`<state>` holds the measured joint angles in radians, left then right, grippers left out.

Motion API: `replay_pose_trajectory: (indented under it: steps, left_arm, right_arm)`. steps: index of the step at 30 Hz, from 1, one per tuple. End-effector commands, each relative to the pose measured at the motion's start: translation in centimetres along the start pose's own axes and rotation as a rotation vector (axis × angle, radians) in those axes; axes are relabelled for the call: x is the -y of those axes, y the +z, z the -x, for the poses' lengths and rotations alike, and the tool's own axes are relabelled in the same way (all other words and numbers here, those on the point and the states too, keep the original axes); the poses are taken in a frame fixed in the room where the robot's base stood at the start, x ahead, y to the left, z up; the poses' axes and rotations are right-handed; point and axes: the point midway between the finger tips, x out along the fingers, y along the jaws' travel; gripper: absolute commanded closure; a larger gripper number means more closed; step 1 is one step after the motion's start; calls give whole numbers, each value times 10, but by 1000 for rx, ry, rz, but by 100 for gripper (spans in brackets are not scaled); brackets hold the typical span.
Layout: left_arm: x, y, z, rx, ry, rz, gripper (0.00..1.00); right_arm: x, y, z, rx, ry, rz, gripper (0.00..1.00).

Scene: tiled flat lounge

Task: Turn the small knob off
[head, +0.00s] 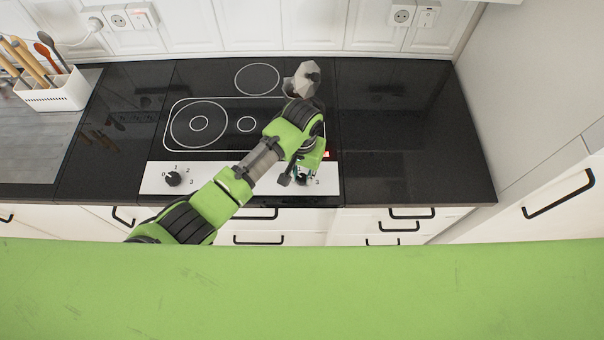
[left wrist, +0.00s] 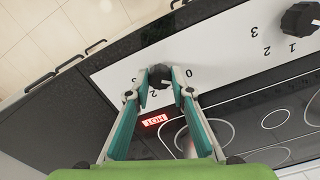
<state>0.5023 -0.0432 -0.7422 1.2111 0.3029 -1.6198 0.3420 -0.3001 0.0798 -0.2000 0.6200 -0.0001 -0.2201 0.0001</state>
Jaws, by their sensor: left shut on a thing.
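The small knob (left wrist: 160,76) is black and sits on the white control strip (left wrist: 225,42) of the cooktop. In the left wrist view it is between the two fingertips of my left gripper (left wrist: 160,86), which is shut on it. A 0 and a 2 are printed beside it. In the head view my left gripper (head: 302,173) reaches down to the right end of the strip, and the arm hides most of that knob. The other black knob (head: 173,179) is at the left end of the strip, apart from my gripper. My right gripper is not in view.
A red HOT light (left wrist: 154,120) is lit on the black cooktop (head: 185,105). A grey moka pot (head: 303,80) stands at the back, just beyond my left arm. A white utensil holder (head: 55,93) is at far left. The black counter (head: 400,130) to the right is clear.

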Motion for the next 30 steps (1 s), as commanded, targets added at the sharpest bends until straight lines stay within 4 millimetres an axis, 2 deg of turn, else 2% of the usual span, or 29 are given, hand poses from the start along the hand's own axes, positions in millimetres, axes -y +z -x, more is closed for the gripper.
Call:
replay_pose_trajectory:
  steps: [9, 24, 25, 26, 30]
  left_arm:
    - [0, -2, 2, -4, 0, 103, 100]
    - [0, -2, 2, -6, 0, 118, 100]
    - [0, -2, 2, -6, 0, 118, 71]
    - [0, -2, 2, -6, 0, 118, 63]
    - [0, -2, 1, -4, 0, 117, 62]
  right_arm:
    - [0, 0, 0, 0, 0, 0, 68]
    - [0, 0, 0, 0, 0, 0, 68]
    - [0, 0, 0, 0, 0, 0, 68]
    - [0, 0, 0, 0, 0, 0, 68]
    - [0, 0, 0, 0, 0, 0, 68]
